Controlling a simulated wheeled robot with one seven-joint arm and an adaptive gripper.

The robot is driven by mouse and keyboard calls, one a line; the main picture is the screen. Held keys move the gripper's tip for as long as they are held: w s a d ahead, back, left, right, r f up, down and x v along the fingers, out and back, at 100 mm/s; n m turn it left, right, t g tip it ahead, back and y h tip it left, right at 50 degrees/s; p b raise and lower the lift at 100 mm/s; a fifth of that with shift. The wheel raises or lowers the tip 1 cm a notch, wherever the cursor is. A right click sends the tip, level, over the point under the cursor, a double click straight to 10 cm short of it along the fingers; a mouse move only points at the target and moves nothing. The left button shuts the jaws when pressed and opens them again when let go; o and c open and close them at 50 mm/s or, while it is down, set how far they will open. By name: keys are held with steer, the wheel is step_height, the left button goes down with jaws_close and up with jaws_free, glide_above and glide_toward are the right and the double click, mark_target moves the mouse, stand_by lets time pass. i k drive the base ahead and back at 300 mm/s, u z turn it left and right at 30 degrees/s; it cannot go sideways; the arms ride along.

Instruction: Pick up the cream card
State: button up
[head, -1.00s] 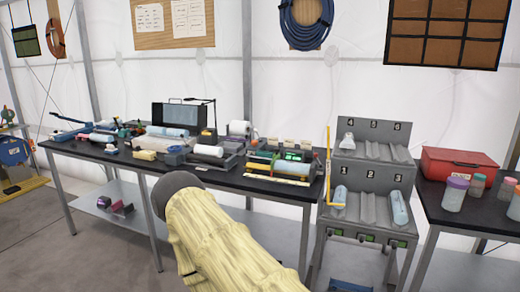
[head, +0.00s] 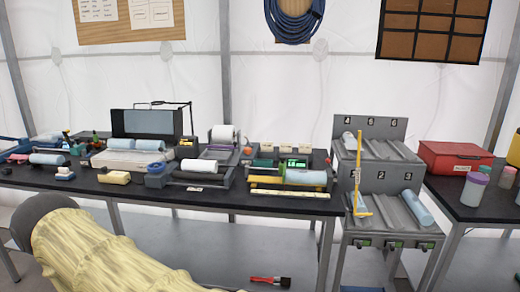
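Several small cream cards stand in a row at the back of the black-topped table (head: 120,190) in the head view, among them a left card (head: 285,148) and a middle card (head: 301,149). A small pale label or card (head: 194,189) lies near the table's front edge. I cannot tell which of these is the cream card. My arm, in a cream sleeve with a dark grey joint, fills the lower left. My gripper is not in view.
Rollers, a scale with a green display (head: 295,163), a cream block (head: 115,177) and pale cylinders crowd the table. A grey numbered rack (head: 380,185) stands right, then a red box (head: 455,157). A red-handled brush (head: 270,281) lies on the lower shelf.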

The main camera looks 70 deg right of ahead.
mark_target(284, 147)
steer(key=z, duration=0.35)
steer(key=i, duration=1)
steer(key=z, duration=1.5)
steer(key=i, duration=0.65)
steer(key=z, duration=0.65)
